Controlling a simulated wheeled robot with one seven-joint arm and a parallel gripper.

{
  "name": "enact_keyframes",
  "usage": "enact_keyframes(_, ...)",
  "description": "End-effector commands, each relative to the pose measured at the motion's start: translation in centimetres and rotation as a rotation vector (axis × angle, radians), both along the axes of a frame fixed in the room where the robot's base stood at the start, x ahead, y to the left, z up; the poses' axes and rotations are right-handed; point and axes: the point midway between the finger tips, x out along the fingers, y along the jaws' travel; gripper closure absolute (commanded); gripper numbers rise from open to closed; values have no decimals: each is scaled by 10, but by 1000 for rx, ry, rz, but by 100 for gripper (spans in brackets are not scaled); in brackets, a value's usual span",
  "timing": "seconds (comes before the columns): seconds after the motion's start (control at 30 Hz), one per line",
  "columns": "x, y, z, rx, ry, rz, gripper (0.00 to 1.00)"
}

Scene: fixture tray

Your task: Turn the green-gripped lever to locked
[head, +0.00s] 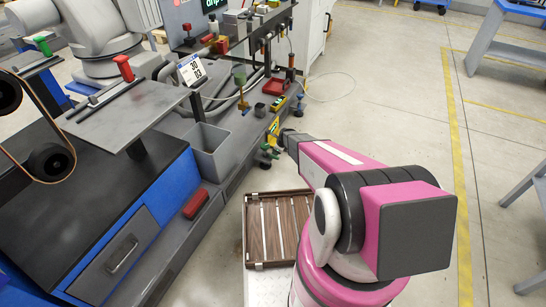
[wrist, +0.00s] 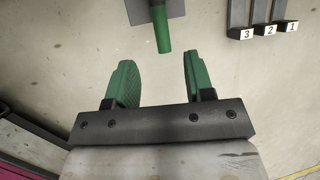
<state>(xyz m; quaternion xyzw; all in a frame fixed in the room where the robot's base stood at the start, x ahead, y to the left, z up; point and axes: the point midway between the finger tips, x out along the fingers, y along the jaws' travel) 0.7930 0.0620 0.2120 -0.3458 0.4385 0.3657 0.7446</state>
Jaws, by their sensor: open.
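In the wrist view a green grip (wrist: 162,32) sticks out from a grey piece at the top edge. It lies ahead of my gripper (wrist: 155,75), apart from its fingers. My gripper's two green fingers are spread, with nothing between them. In the head view my gripper (head: 271,149) is small, at the end of my pink and grey arm, beside the grey bench. A green-topped lever (head: 42,46) stands on a plate at the far upper left there. I cannot tell whether it is the grip in the wrist view. No lock marking is readable.
A red-gripped lever (head: 123,68) stands on a grey plate at left. A slatted wooden tray (head: 252,245) lies below my arm. Bars numbered 3, 2, 1 (wrist: 268,30) show at upper right.

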Motion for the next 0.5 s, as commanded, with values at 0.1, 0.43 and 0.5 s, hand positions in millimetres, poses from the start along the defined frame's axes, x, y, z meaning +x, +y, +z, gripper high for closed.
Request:
enact_keyframes(0.1,8,4,-17,0,1,1,52)
enact_keyframes(0.43,28,18,-69,-1,0,3,52)
enact_keyframes(0.5,31,20,-77,-1,0,3,52)
